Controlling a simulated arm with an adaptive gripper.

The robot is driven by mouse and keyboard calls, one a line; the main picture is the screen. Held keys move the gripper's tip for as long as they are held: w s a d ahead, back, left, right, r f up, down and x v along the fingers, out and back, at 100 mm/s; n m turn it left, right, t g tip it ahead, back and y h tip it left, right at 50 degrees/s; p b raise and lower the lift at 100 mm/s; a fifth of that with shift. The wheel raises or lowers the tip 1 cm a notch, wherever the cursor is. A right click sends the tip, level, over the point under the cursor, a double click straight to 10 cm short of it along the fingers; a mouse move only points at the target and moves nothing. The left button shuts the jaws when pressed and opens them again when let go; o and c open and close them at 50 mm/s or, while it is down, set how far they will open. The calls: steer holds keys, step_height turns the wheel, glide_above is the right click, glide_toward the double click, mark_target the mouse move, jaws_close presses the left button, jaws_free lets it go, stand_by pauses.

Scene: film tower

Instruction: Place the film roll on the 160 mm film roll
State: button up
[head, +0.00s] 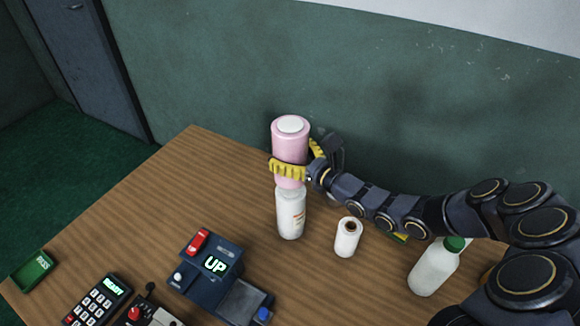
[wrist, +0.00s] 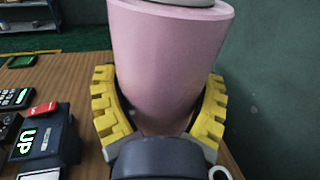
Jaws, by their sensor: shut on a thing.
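A pink cylinder (head: 290,140), which looks like the film roll, is upright with a pale round piece on its top. My gripper (head: 297,170) is shut around its lower part with yellow ribbed fingers. The wrist view shows the pink roll (wrist: 168,65) between both fingers of my gripper (wrist: 160,115). Directly below it stands a white cylinder (head: 291,215) with small reddish print; I cannot tell whether the two touch. A shorter white roll (head: 346,238) with a brown core stands to the right on the table. No 160 mm marking is readable.
A white bottle with a green cap (head: 434,270) stands at the right, near my arm. A dark device reading "UP" (head: 208,265), a keypad (head: 97,298) and a green tray (head: 33,270) sit at the left of the wooden table (head: 150,210). A green wall is behind.

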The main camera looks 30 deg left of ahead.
step_height(320, 180, down, 4)
steer(key=shift+r, duration=0.2)
steer(key=o, duration=1)
steer(key=shift+o, duration=0.2)
steer(key=v, duration=1.2)
